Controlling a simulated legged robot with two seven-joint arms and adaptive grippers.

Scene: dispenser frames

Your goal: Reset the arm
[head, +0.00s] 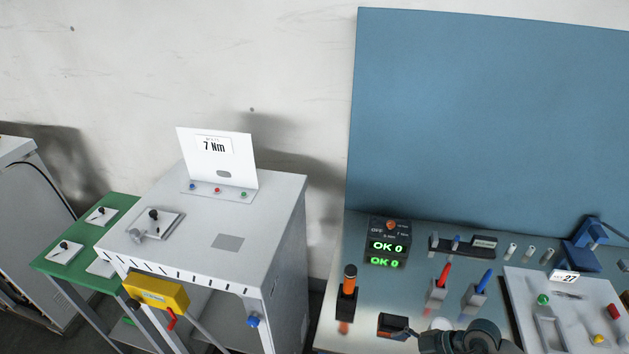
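A dark, rounded part of one of my arms (472,338) shows at the bottom edge, right of centre, over the front of the metal bench (405,290). It appears to be my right arm. My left arm and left gripper are not in view. A small dark block with an orange end (394,325) lies just left of the dark arm part.
An orange-and-black tool (348,292) stands upright on the bench. Near it are a display box (388,245), red (442,274) and blue (482,282) handles, and a white tray (515,300). A grey cabinet (275,215) with a yellow box (157,291) stands left, beside a green table (120,203).

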